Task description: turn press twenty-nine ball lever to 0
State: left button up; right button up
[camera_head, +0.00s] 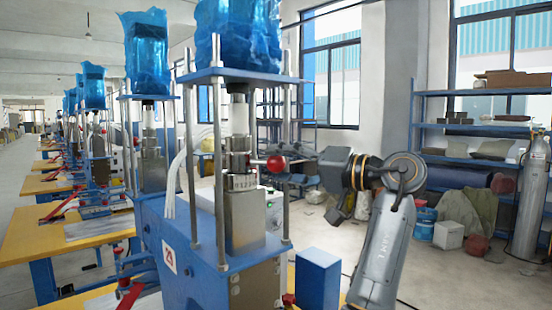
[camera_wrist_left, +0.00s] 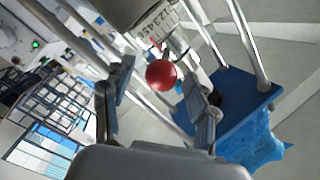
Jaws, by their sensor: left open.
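The nearest press (camera_head: 205,235) is blue with steel posts and a steel spindle. Its lever ends in a red ball (camera_head: 277,163), which sticks out to the right of the spindle. Below it is a steel collar with engraved digits (camera_head: 243,182). In the left wrist view the red ball (camera_wrist_left: 161,75) shows between the two spread fingers, with no clear contact. The digits (camera_wrist_left: 158,22) show above it. My right gripper is not in view.
Steel posts (camera_head: 282,160) stand close around the spindle. A blue box (camera_head: 317,280) stands below my gripper. More presses (camera_head: 150,165) run in a row to the left. Shelves (camera_head: 480,120) and a gas cylinder (camera_head: 530,200) stand at the right, with open floor before them.

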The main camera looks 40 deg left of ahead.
pick_arm(q)
jog(key=shift+s+a, duration=0.2)
jog(key=shift+a, duration=0.3)
jog(key=shift+s+a, duration=0.1)
jog(key=shift+a, duration=0.3)
jog(key=c, duration=0.3)
grip_shut()
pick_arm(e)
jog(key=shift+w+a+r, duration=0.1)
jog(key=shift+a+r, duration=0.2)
